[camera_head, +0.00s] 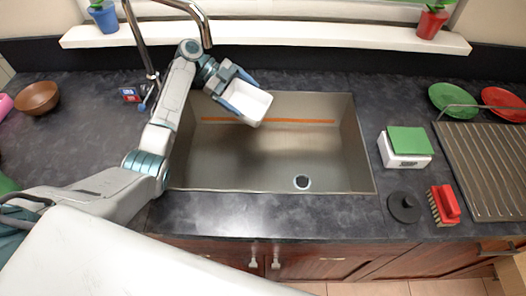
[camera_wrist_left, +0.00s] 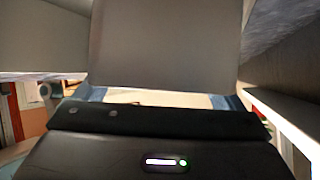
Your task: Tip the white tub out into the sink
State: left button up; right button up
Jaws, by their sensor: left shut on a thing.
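The white tub (camera_head: 249,101) is held in my left gripper (camera_head: 238,92) above the back left part of the sink (camera_head: 270,160). In the left wrist view the tub (camera_wrist_left: 165,45) fills the upper middle as a grey surface between the blue fingers. An orange strip (camera_head: 290,122) runs along the back of the sink. The drain (camera_head: 302,182) shows near the sink's front. My right gripper is not in view.
The faucet (camera_head: 140,40) rises behind the sink, close to my left arm. To the right stand a white box with a green top (camera_head: 406,146), a black disc (camera_head: 404,207), a red brush (camera_head: 445,204) and a drying rack (camera_head: 485,165). A brown bowl (camera_head: 37,98) is far left.

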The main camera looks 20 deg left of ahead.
pick_arm(q)
jog(key=b, duration=0.1)
jog(key=w+f+h+b, duration=0.1)
jog(key=shift+w+a+f+n+g+b, duration=0.15)
jog(key=shift+a+n+g+b, duration=0.1)
jog(key=shift+n+g+b, duration=0.15)
jog(key=shift+w+a+h, duration=0.1)
jog(key=shift+w+h, duration=0.05)
jog(key=shift+h, duration=0.15)
jog(key=shift+w+a, duration=0.1)
jog(key=shift+a, duration=0.05)
jog(key=shift+r, duration=0.25)
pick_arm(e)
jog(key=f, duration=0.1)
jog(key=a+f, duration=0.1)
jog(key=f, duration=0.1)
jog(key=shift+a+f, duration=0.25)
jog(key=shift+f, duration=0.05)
pick_arm(q)
jog(key=shift+r+p, duration=0.75)
jog(key=shift+r, duration=1.3)
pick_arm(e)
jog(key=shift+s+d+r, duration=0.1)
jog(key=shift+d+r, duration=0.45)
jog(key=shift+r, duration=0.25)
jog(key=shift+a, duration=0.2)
